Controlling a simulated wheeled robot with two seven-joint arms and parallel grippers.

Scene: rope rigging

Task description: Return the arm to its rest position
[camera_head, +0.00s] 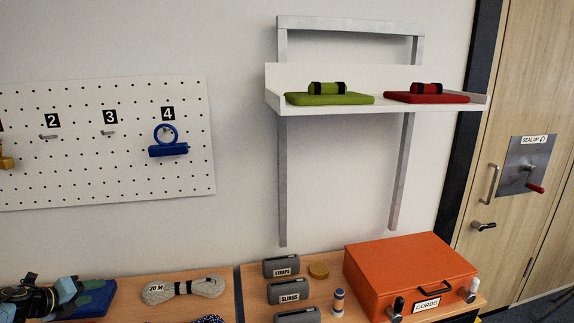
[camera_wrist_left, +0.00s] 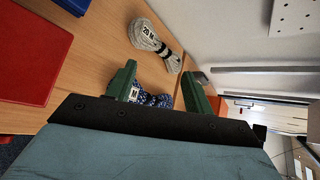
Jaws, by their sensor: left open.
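My left gripper (camera_head: 68,290) is at the lower left edge of the head view, over the table. In the left wrist view its two green fingers (camera_wrist_left: 158,85) stand apart with nothing held between them. Beyond the fingers lies a blue and white rope coil (camera_wrist_left: 155,100) with an M label, partly hidden by them. A pale rope bundle (camera_head: 184,288) marked 20 M lies on the table to the right of the gripper; it also shows in the left wrist view (camera_wrist_left: 152,38). My right gripper is not in view.
A blue item (camera_head: 98,298) lies beside the left gripper. Grey cases (camera_head: 281,267) and an orange CORDS box (camera_head: 412,270) stand on the right table. A wall shelf (camera_head: 385,108) holds green and red pads. A pegboard (camera_head: 100,170) hangs at left with a blue item (camera_head: 168,150) at hook 4.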

